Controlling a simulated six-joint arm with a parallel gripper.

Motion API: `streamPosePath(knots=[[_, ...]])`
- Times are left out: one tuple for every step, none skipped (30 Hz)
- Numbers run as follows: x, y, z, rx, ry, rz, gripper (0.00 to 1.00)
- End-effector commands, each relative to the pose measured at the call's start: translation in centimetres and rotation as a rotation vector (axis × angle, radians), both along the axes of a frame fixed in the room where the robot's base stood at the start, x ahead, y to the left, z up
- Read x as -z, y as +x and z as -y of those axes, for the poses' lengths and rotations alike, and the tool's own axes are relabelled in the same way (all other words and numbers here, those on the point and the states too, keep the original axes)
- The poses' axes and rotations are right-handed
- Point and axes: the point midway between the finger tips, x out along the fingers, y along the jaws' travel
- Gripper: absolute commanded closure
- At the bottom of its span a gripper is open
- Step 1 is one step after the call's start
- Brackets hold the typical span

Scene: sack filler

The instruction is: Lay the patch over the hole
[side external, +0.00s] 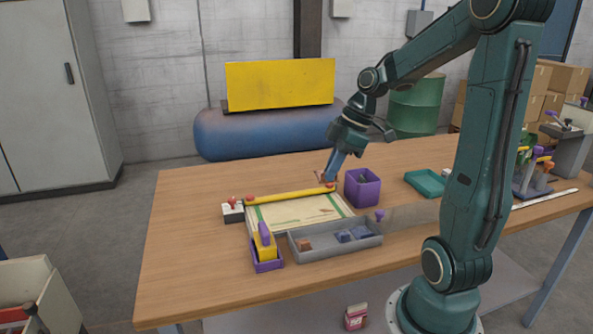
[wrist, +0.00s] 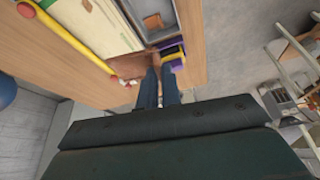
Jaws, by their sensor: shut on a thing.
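A cream sack (side external: 298,212) with a green line lies flat on the table; it also shows in the wrist view (wrist: 98,22). A small reddish-brown mark is on its right part; I cannot tell if this is the hole. My gripper (side external: 327,180) is above the table beyond the sack's back right corner, near the right red end of a yellow bar (side external: 290,195). It is shut on a small brown patch (side external: 320,176), which shows at the fingertips in the wrist view (wrist: 138,63). The finger contact is too small to see clearly.
A grey divided tray (side external: 335,249) with a brown piece and blue pieces lies in front of the sack. A purple holder (side external: 267,265) with a yellow tool, a white block with a red knob (side external: 232,213) and a purple bin (side external: 362,190) stand around it. The table's left part is clear.

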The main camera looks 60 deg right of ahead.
Motion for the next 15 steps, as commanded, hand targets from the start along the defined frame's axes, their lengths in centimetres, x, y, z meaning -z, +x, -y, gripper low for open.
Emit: streamPosePath(knots=[[0.5,0.4,0.2,0.050,0.002,-0.001,1.00],[0.7,0.7,0.4,0.084,0.001,-0.002,1.00],[1.1,1.0,0.8,0.136,0.002,-0.003,1.00],[1.4,1.3,1.0,0.175,0.002,-0.001,1.00],[1.7,1.6,1.3,0.218,0.001,-0.002,1.00],[2.2,1.9,1.6,0.274,0.001,-0.003,1.00],[2.5,2.2,1.9,0.317,0.002,-0.004,1.00],[2.8,2.5,2.2,0.360,0.002,-0.003,1.00],[3.2,2.8,2.5,0.418,0.002,-0.002,1.00],[3.5,3.1,2.9,0.461,0.000,-0.003,1.00],[3.9,3.3,3.1,0.501,0.001,-0.003,1.00],[4.3,3.6,3.5,0.554,0.001,-0.003,1.00],[4.6,3.8,3.8,0.595,0.000,-0.002,1.00],[4.9,4.0,4.0,0.634,0.000,-0.003,1.00],[5.3,4.3,4.4,0.684,0.000,-0.003,1.00]])
